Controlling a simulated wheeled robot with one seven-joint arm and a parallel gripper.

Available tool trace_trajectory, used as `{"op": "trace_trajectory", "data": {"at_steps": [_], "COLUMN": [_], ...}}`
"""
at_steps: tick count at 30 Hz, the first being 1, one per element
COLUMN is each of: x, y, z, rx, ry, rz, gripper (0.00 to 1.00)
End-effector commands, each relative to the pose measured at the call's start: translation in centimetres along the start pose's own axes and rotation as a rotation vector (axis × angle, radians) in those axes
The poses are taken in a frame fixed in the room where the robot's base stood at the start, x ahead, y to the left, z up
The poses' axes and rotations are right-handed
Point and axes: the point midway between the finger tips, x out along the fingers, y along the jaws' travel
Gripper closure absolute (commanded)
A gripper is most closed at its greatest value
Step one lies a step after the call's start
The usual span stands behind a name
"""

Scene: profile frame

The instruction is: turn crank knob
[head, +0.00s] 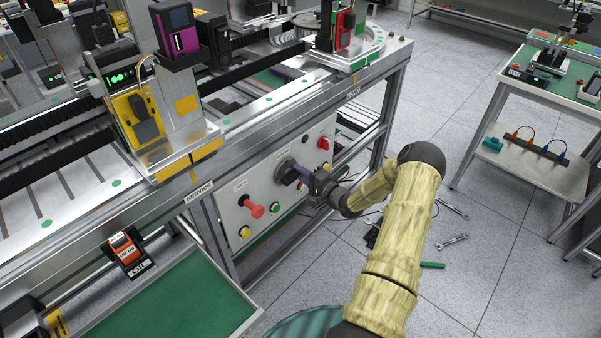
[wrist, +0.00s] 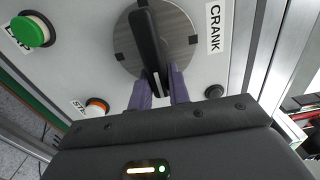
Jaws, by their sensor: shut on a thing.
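The crank knob is a round grey disc (wrist: 181,30) with a black bar handle (wrist: 148,38) across it, beside a label reading CRANK (wrist: 214,28). In the head view the crank disc (head: 283,170) is on the white control panel (head: 232,207), partly hidden by my gripper. My gripper (wrist: 160,95) has purple fingers on either side of the lower end of the black handle and is shut on it. In the wrist view the handle stands nearly upright, leaning slightly. My gripper (head: 304,174) also shows in the head view, reaching the panel from the right.
A red knob (head: 254,208) labelled LOCK, a green button (head: 275,207), yellow buttons and a red switch (head: 323,143) surround the crank. The wrist view shows a green button (wrist: 32,31) and an orange one (wrist: 96,106). Wrenches (head: 452,241) lie on the floor at right.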

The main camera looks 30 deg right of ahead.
Motion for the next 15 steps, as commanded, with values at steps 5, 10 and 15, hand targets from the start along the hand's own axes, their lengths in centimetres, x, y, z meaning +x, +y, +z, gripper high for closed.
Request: {"op": "trace_trajectory", "data": {"at_steps": [5, 10, 15], "x": [-0.09, -0.09, -0.10], "y": [0.18, 0.25, 0.26], "z": [-0.23, -0.24, -0.25], "rx": [0.063, 0.087, 0.090], "ry": [0.005, 0.005, 0.006], "rz": [0.000, 0.000, 0.001], "gripper": [1.00, 1.00, 1.00]}}
